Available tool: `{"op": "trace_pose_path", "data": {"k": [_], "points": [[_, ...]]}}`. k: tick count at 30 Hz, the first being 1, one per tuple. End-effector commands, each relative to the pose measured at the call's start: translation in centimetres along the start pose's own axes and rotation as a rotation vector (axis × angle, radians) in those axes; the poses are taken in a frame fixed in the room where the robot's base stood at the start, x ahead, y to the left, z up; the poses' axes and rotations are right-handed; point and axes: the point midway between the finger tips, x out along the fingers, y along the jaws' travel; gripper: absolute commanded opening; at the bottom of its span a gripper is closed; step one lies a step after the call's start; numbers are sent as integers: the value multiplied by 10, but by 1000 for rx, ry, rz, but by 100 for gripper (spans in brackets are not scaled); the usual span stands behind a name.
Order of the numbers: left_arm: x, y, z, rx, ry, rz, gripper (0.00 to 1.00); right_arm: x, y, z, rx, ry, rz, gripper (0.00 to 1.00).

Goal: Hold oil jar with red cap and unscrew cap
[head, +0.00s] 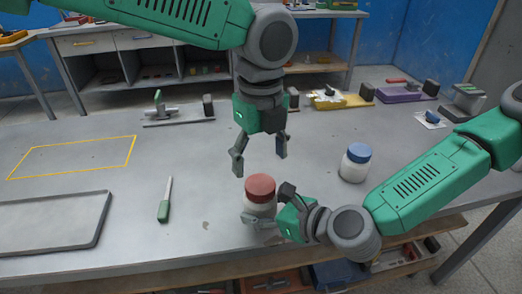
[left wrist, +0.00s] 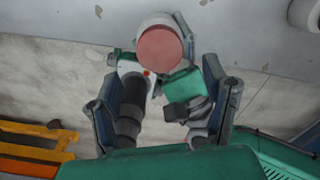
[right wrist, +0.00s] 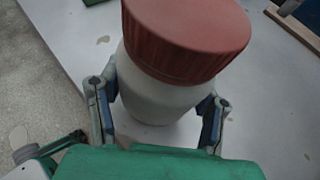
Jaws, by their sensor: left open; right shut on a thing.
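The oil jar (head: 258,208) is white with a red cap (head: 260,188) and stands upright near the front edge of the table. My right gripper (head: 268,208) is shut on the jar's body from the right. In the right wrist view the jar (right wrist: 165,100) sits between the fingers, with the red cap (right wrist: 187,38) on top. My left gripper (head: 259,160) is open and empty, pointing down above the cap and apart from it. In the left wrist view the cap (left wrist: 160,48) shows beyond the open fingers.
A white jar with a blue cap (head: 355,163) stands to the right. A green-handled tool (head: 165,203) and a grey tray (head: 50,222) lie to the left, with a yellow outlined area (head: 75,157) behind. Clamps and fixtures (head: 180,110) line the back of the table.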

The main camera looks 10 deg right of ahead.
Motion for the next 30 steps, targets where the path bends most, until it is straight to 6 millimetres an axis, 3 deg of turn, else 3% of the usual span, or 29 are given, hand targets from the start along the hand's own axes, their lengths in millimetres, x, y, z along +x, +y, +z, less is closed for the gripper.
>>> {"op": "trace_pose_path", "data": {"k": [6,12,23,24,28,30], "points": [[37,0,-2,-1,4,3,68,0,0,0,0,-1,0,0],[59,0,-1,-3,2,1,68,0,0,0,0,-1,0,0],[65,0,-1,-5,1,1,68,0,0,1,-1,-1,0,0],[65,0,-1,-5,1,1,61,0,0,1,0,-1,0,0],[65,0,-1,-5,1,0,16,0,0,1,-1,-1,0,0],[65,0,-1,-5,1,0,16,0,0,1,-1,-1,0,0]]}}
